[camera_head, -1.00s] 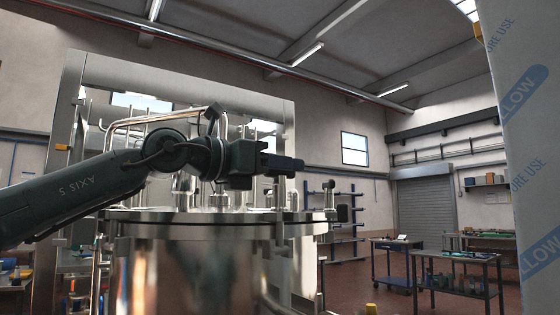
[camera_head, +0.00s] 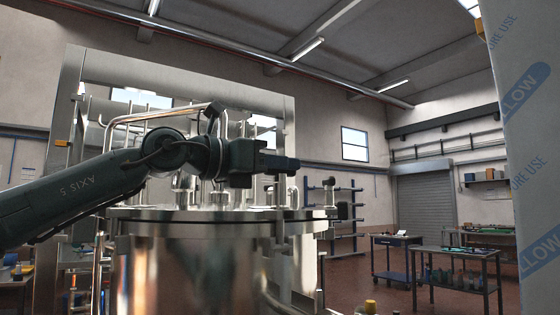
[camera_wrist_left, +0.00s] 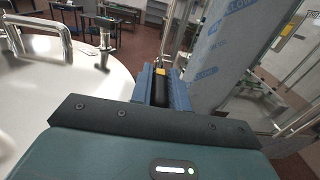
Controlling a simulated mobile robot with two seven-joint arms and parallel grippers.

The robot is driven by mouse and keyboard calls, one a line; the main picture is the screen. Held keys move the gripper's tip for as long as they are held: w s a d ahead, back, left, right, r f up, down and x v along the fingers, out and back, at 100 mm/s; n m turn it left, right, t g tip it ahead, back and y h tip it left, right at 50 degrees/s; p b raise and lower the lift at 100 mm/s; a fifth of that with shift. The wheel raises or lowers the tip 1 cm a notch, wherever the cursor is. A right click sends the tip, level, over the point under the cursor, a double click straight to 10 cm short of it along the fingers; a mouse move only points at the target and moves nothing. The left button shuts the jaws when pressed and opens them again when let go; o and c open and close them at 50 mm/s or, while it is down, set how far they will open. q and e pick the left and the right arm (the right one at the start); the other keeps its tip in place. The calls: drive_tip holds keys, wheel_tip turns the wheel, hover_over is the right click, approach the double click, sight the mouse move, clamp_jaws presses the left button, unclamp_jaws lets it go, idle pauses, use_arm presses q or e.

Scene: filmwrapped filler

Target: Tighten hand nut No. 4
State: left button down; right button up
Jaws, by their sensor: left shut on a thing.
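The shiny steel vessel (camera_head: 180,265) with its round lid fills the lower middle of the head view. My left gripper (camera_head: 292,164) is above the right part of the lid, pointing right. In the left wrist view its blue fingers (camera_wrist_left: 160,90) are shut on a black piece with a yellow top (camera_wrist_left: 160,73), beside the pale lid (camera_wrist_left: 60,95). I cannot tell whether this piece is hand nut No. 4, and no number is legible. A dark knob (camera_head: 342,211) sits at the lid's right rim, near an upright fitting (camera_head: 330,190). My right gripper is not in view.
A bent steel pipe (camera_head: 150,116) and several upright fittings stand on the lid. A steel frame (camera_head: 180,70) rises behind it. A film-wrapped panel (camera_head: 525,130) blocks the right edge. Worktables (camera_head: 455,255) stand farther right, with open floor between.

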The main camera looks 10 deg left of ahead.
use_arm(q)
drive_tip(key=shift+r+g+h+p, duration=0.2)
drive_tip(key=shift+g+h+p, duration=0.15)
drive_tip(key=shift+p, duration=0.25)
drive_tip(key=shift+m+g+h+p, duration=0.55)
drive_tip(key=shift+m+g+p, duration=0.25)
drive_tip(key=shift+p, duration=0.35)
drive_tip(key=shift+m+g+h+p, duration=0.4)
drive_tip(key=shift+m+g+p, duration=0.25)
drive_tip(key=shift+p, duration=0.3)
drive_tip(key=shift+f+m+g+h+p, duration=0.1)
drive_tip(key=shift+m+g+h+p, duration=0.55)
drive_tip(key=shift+g, duration=0.45)
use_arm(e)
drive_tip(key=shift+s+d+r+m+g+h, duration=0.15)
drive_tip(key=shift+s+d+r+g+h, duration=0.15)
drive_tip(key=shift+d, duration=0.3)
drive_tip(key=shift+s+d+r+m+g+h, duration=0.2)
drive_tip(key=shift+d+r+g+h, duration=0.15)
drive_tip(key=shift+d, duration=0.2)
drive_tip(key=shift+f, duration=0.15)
use_arm(q)
drive_tip(key=c, duration=1.3)
unclamp_jaws()
drive_tip(key=shift+c, duration=0.2)
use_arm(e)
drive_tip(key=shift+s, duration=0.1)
